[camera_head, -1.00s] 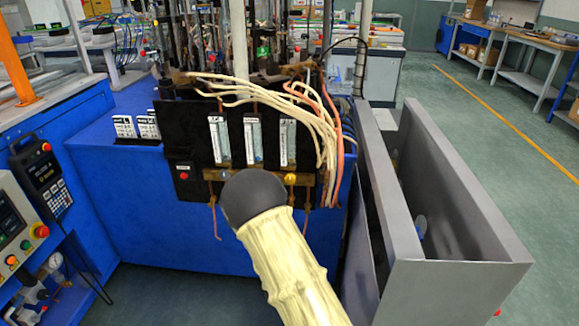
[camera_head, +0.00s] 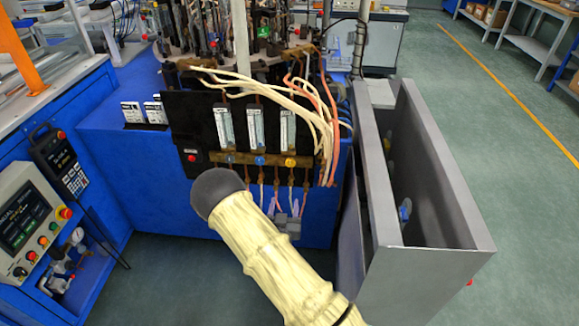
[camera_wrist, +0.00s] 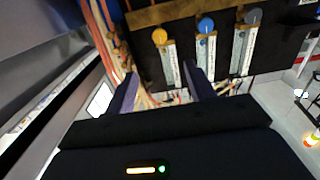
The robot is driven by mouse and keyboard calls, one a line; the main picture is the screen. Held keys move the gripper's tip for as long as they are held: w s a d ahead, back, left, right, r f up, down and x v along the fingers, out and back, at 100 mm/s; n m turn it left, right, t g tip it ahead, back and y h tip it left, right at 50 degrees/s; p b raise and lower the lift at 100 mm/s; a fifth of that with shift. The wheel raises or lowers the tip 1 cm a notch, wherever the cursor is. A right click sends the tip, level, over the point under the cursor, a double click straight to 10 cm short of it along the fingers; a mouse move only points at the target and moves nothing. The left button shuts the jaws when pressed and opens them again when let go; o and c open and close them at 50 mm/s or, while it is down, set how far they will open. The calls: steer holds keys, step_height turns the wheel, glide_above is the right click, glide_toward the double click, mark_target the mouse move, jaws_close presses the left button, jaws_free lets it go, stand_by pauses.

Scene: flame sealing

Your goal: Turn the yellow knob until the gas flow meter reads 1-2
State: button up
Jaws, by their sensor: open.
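The yellow knob (camera_head: 290,162) is at the right end of a brass-coloured bar on the black panel, below the rightmost flow meter tube (camera_head: 287,130). In the wrist view the picture is turned over: the yellow knob (camera_wrist: 159,36) shows above its flow meter tube (camera_wrist: 169,63). My gripper (camera_wrist: 160,69) is open, its two dark fingers pointing towards the panel, with the yellow knob beyond the gap between them. Nothing is between the fingers. The gripper is hidden in the head view behind my arm. The meter reading is too small to tell.
A blue knob (camera_head: 260,160) and a grey knob (camera_head: 230,159) sit on the same bar. A red button (camera_head: 192,158) is at the panel's left. Pale and orange hoses (camera_head: 318,115) hang at its right. A grey metal enclosure (camera_head: 385,200) stands close on the right.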

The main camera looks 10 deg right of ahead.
mark_target(290, 164)
steer(key=shift+w, duration=0.1)
steer(key=x, duration=1.7)
steer(key=shift+w+d, duration=0.1)
steer(key=shift+w, duration=0.05)
steer(key=c, duration=1)
